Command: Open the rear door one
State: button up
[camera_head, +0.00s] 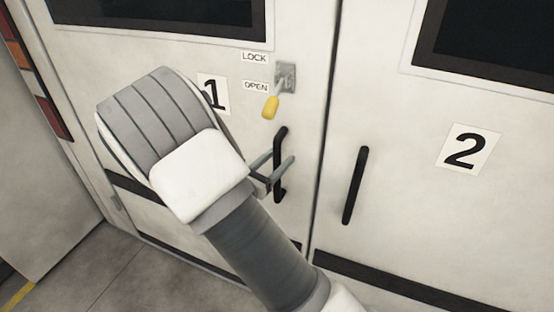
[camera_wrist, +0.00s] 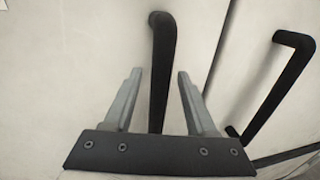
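Rear door one is the white door (camera_head: 190,47) marked with a black "1" (camera_head: 214,95) in the head view. Its black vertical bar handle (camera_head: 281,139) also shows in the wrist view (camera_wrist: 162,42). My gripper (camera_head: 281,167) is at this handle. In the wrist view its two grey fingers (camera_wrist: 159,75) are apart, one on each side of the bar, with a gap on both sides. The yellow-tipped latch lever (camera_head: 270,107) hangs down and left from its metal plate (camera_head: 286,77), beside the "OPEN" label (camera_head: 256,86). The door looks shut.
Door two, with a "2" sign (camera_head: 468,149), stands to the right; its black handle (camera_head: 355,186) is near my gripper and shows in the wrist view (camera_wrist: 275,85). A grey wall (camera_head: 40,170) is at the left. Bare floor (camera_head: 110,265) lies below door one.

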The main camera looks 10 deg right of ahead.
grip_shut()
dwell(1.3)
